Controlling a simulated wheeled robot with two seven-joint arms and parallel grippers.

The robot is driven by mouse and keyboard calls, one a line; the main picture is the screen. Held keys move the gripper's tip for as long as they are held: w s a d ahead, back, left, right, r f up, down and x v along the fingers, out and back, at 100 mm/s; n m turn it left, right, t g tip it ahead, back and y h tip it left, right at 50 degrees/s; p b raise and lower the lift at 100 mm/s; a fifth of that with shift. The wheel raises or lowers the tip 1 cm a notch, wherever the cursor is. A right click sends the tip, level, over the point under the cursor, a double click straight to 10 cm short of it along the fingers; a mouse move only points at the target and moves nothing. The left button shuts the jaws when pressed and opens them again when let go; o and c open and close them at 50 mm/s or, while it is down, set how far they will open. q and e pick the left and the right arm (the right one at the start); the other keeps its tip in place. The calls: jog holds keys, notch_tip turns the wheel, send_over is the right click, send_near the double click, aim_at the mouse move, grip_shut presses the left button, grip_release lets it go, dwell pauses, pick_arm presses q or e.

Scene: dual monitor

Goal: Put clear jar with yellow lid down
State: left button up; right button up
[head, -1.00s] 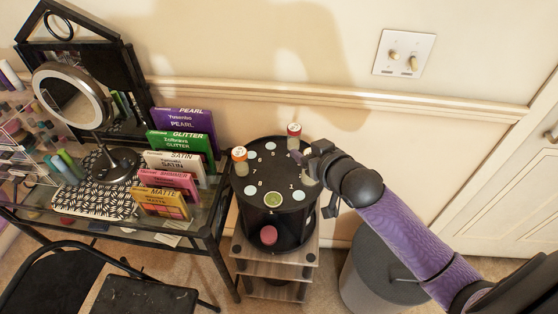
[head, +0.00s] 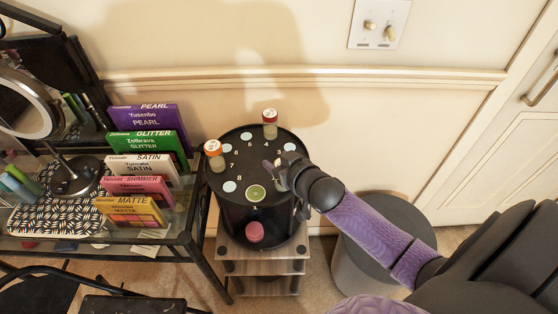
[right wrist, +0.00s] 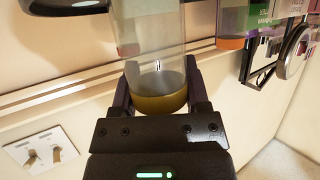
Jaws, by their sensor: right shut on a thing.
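My right gripper (head: 277,172) is shut on the clear jar with a yellow lid (right wrist: 160,98). The right wrist view shows the jar's clear body and its yellow lid between the fingers. In the head view the gripper is over the right part of the round black stand's top (head: 236,205), and I cannot clearly make out the held jar there. Whether the jar touches the stand cannot be told. My left gripper is not in view.
On the stand are an orange-lidded jar (head: 213,148), a red-lidded jar (head: 269,117) and a green-topped jar (head: 256,193) close to my gripper. White discs mark numbered spots. A pink-topped item (head: 254,232) is lower down. A grey bin (head: 365,270) stands right.

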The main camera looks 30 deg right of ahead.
jog(key=o, duration=1.3)
jog(key=shift+r, duration=0.2)
jog(key=p+v, duration=0.4)
jog(key=v, duration=0.7)
jog(key=s+f+g, duration=0.3)
jog(key=s+f, duration=0.3)
jog(key=f, duration=0.4)
jog(key=s+f+g, duration=0.4)
jog(key=s+f, duration=0.1)
jog(key=f, duration=0.5)
jog(key=s+a+f+n+g, duration=0.1)
jog(key=s+a+f+g, duration=0.1)
jog(key=s, duration=0.4)
jog(key=s+a+f+n+g, duration=0.1)
jog(key=s+a+f+g, duration=0.1)
jog(key=s+f, duration=0.3)
jog(key=s+a+f+g, duration=0.2)
jog(key=s+f, duration=0.1)
jog(key=s, duration=0.3)
jog(key=shift+s+a+f+n, duration=0.25)
jog(key=shift+s+a+n, duration=0.1)
jog(key=shift+s+n, duration=0.05)
